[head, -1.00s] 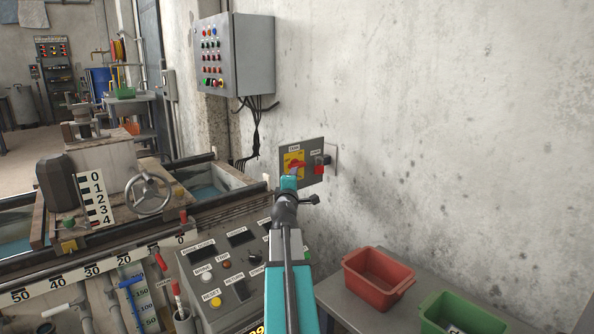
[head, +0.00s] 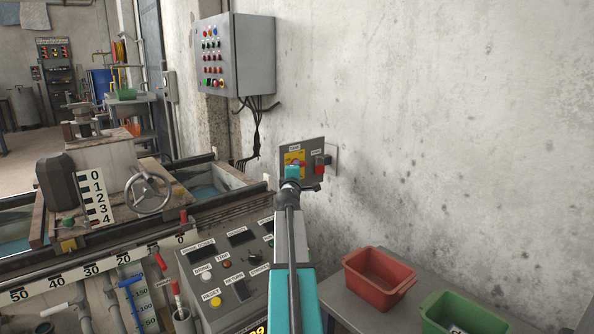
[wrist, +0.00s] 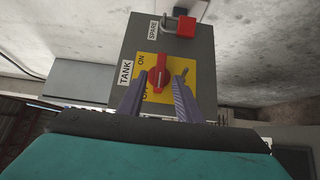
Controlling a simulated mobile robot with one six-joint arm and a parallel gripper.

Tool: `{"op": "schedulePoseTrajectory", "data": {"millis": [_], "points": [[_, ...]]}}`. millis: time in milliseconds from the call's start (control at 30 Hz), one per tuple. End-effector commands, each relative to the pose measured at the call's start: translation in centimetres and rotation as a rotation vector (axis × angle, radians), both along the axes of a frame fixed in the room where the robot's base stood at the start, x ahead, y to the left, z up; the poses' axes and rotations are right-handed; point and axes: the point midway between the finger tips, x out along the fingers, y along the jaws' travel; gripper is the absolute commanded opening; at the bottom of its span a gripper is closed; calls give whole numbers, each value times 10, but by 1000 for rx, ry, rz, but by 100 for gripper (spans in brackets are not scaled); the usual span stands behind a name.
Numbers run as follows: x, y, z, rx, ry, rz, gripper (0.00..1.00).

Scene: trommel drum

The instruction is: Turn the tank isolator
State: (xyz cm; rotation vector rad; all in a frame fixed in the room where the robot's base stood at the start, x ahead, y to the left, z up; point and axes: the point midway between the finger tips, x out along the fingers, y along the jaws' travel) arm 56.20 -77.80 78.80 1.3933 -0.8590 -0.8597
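The tank isolator is a red rotary knob (wrist: 160,78) on a yellow plate (wrist: 202,68) marked ON and OFF, beside a TANK label (wrist: 125,71). In the wrist view the knob's handle runs roughly up and down the picture. My gripper (wrist: 159,90) is open, with one finger on each side of the knob; a gap shows on both sides, and I cannot tell how deep the fingers reach. In the head view my gripper (head: 292,172) covers most of the knob and part of the yellow plate (head: 290,157).
A SPARE switch with a red padlock (wrist: 180,27) sits beside the tank isolator on the same grey panel (head: 315,147). The control console (head: 240,262) lies below left. A red bin (head: 379,279) and a green bin (head: 461,314) stand on a table at lower right.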

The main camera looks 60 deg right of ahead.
Motion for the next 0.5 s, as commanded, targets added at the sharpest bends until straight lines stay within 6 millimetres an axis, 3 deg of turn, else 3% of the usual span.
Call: {"op": "schedulePoseTrajectory", "data": {"millis": [200,500], "points": [[9,-17,0,1,-2,0,32],[13,-28,0,0,-1,-1,32]]}}
